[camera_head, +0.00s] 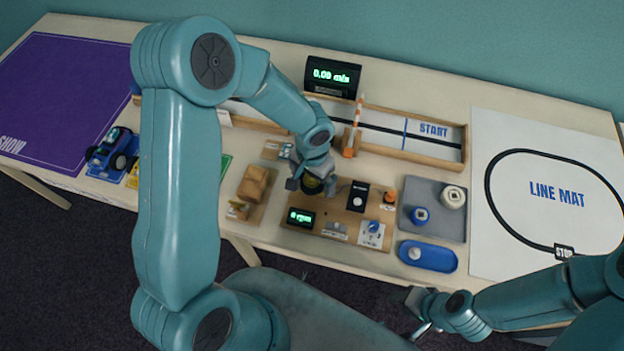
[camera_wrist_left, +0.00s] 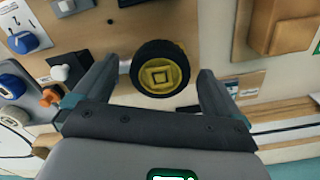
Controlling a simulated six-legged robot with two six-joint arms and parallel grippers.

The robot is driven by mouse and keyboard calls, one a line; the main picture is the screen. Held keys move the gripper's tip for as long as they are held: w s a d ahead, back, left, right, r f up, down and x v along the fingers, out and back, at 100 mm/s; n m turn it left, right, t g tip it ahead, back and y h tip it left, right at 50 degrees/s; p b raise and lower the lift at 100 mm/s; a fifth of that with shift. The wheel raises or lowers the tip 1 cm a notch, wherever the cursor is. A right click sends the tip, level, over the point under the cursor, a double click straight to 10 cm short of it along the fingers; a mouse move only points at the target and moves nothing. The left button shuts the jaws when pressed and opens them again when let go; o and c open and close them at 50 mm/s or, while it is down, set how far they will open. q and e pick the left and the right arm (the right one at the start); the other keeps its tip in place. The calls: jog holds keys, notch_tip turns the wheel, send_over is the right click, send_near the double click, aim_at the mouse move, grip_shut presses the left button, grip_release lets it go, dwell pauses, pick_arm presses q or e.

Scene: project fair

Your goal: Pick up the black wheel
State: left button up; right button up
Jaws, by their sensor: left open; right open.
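The black wheel (camera_wrist_left: 160,68) has a yellow hub with a square centre. In the left wrist view it appears between the two fingers of my open left gripper (camera_wrist_left: 158,76), with a gap on each side. In the head view my left gripper (camera_head: 311,186) is over the wooden board, and only a bit of the wheel (camera_head: 313,184) shows beneath it. I cannot tell how far the fingers reach down around the wheel. My right gripper (camera_head: 420,314) is open and empty, in front of the table's front edge at the lower right.
The wooden board (camera_head: 300,239) also carries a small green display (camera_head: 301,217) and a black box (camera_head: 357,196). A grey tray (camera_head: 432,188) and blue tray (camera_head: 428,256) are to the right. A brown block (camera_head: 257,183) is left. An orange-and-white post (camera_head: 352,133) stands behind.

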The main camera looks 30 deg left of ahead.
pick_arm(q)
jog(key=c, duration=1.1)
